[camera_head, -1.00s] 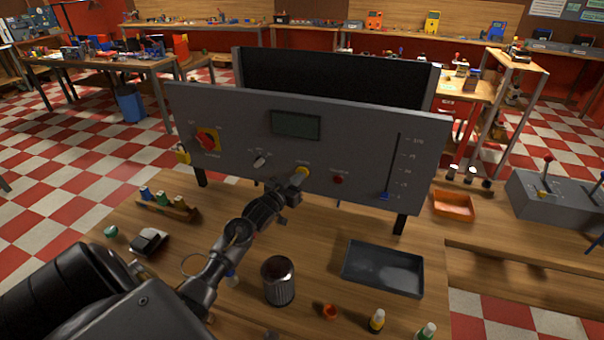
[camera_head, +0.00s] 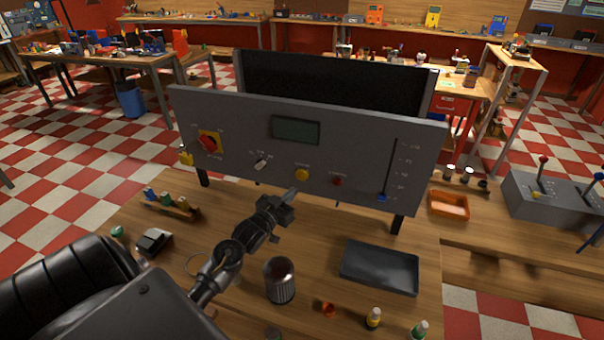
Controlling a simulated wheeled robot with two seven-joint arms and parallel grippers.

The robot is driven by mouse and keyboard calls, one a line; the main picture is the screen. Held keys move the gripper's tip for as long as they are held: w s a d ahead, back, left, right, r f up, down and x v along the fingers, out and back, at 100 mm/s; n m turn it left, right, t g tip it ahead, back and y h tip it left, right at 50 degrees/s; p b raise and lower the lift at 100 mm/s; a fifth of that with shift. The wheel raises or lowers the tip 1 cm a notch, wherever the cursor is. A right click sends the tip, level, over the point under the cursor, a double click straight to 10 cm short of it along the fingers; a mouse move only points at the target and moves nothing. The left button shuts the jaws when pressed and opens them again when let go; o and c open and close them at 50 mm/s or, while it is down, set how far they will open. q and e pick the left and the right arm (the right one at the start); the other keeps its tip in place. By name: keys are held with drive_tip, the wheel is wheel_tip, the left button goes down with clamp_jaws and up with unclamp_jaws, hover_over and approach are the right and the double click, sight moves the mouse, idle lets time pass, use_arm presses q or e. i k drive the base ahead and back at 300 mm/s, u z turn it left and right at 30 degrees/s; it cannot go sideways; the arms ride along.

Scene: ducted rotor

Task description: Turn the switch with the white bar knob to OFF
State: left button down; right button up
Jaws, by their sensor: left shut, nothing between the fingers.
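The grey panel (camera_head: 350,135) stands upright on the wooden table. The switch with the white bar knob (camera_head: 261,165) is on it, left of the yellow button (camera_head: 302,174); the bar is tilted, its upper end to the right. The labels around it are too small to read. My left gripper (camera_head: 292,192) is shut and empty, just in front of the panel, below the yellow button and to the right of the white knob. It appears apart from the panel. My right gripper is not in view.
The panel also bears a red knob on a yellow plate (camera_head: 209,143), a display (camera_head: 296,130), a red button (camera_head: 337,181) and a slider with a blue handle (camera_head: 382,197). A metal can (camera_head: 279,281) and a dark tray (camera_head: 380,268) stand on the table in front.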

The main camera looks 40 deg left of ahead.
sight(262, 164)
drive_tip(key=k, duration=1)
